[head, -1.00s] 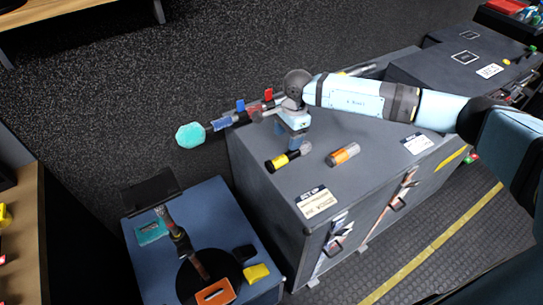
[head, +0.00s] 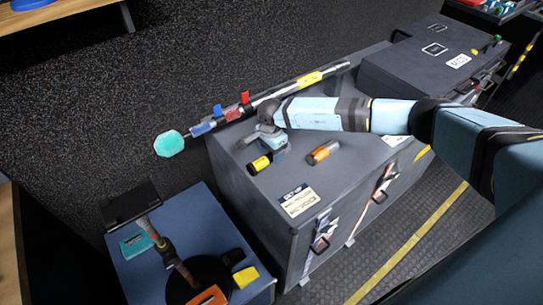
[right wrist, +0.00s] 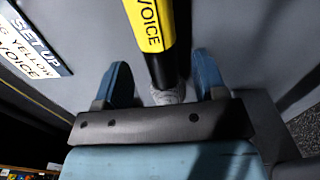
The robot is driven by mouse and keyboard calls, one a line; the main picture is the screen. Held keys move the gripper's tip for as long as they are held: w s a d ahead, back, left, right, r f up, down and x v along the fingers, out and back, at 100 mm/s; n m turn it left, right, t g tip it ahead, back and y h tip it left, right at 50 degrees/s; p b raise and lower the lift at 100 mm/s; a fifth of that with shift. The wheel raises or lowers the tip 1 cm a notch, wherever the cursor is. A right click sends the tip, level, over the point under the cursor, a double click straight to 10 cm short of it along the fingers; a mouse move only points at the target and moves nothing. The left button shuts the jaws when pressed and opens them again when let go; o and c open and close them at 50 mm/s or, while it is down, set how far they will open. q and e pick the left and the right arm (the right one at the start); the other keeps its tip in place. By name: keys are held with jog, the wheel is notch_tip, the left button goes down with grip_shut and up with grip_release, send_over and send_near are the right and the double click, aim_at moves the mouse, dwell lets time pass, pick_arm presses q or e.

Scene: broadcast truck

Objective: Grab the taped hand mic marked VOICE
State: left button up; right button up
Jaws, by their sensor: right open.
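The hand mic with yellow tape (head: 260,163) lies on the grey case (head: 345,185). In the right wrist view its tape (right wrist: 149,22) reads VOICE, and its dark body runs between my fingers. My right gripper (head: 273,148) is low over the mic, covering part of it in the head view. In the right wrist view the gripper (right wrist: 163,72) is open, its two blue fingers on either side of the mic with a gap at each side. A grey rounded end shows near the palm. My left gripper is in no view.
An orange-banded mic (head: 323,152) lies just right of the taped one. A pole with a teal tip (head: 169,144) runs along the case's back edge. A label card (head: 298,200) is at the front. A blue case (head: 150,270) with small items stands lower left.

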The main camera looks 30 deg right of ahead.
jog(key=shift+f, duration=1.35)
jog(key=shift+w, duration=0.1)
jog(key=c, duration=1.2)
jog(key=shift+r, duration=0.1)
